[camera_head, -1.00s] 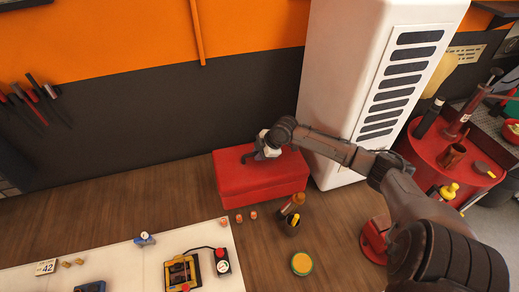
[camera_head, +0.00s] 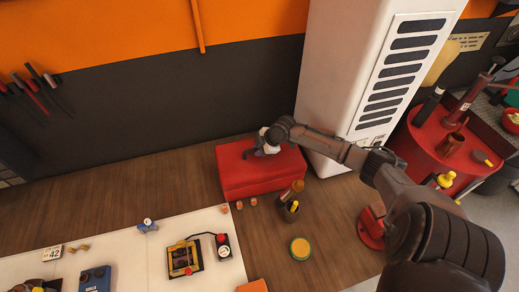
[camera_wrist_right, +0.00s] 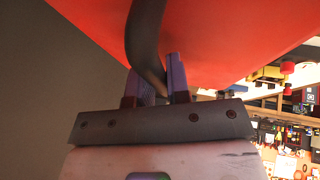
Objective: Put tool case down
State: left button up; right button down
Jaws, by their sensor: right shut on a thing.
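The tool case (camera_head: 262,177) is a red box at the back of the wooden bench, in the middle of the head view. It looks level and at or very near the bench top; I cannot tell whether its underside touches. My right gripper (camera_head: 263,149) is above its lid, shut on the dark handle. In the right wrist view the fingers of the gripper (camera_wrist_right: 152,88) close around the curved handle (camera_wrist_right: 145,45), with the red case (camera_wrist_right: 230,30) beyond it. My left gripper is not in view.
A tall white cabinet (camera_head: 340,90) stands close right of the case. Small orange-brown pieces (camera_head: 239,205) and a dark cup (camera_head: 290,211) are close in front. The bench (camera_head: 130,180) left of the case is clear.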

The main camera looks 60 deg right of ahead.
jog(key=c, duration=1.1)
grip_release()
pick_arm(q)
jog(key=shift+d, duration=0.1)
pick_arm(e)
jog(key=shift+f+b, duration=0.15)
jog(key=shift+b, duration=0.25)
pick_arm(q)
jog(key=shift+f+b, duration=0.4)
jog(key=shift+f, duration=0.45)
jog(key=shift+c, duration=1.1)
pick_arm(e)
jog(key=v, duration=1.4)
jog(key=shift+w, duration=0.25)
